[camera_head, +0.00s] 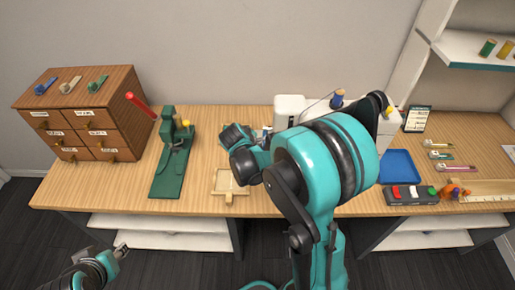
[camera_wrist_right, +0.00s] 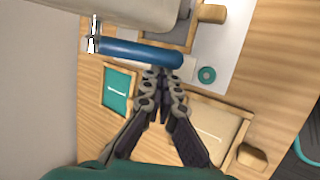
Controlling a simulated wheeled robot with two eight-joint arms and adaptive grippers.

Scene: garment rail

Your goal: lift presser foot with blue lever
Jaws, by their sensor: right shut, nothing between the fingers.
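The white sewing machine (camera_head: 289,109) stands at the back of the table, mostly hidden behind my right arm in the head view. In the right wrist view the blue lever (camera_wrist_right: 140,53) lies across the upper part of the picture, beside a metal part (camera_wrist_right: 93,38) that may be the presser foot assembly. My right gripper (camera_wrist_right: 165,72) is shut and empty, its tips right at the lever's lower edge near its right end; I cannot tell whether they touch. My left gripper (camera_head: 121,251) is low in front of the table, away from everything; its jaw opening is too small to judge.
A wooden tray (camera_head: 216,190) lies at the table's front, with a green press (camera_head: 168,175) and a drawer cabinet (camera_head: 122,143) to the left. A teal ring (camera_wrist_right: 207,75) is near the lever.

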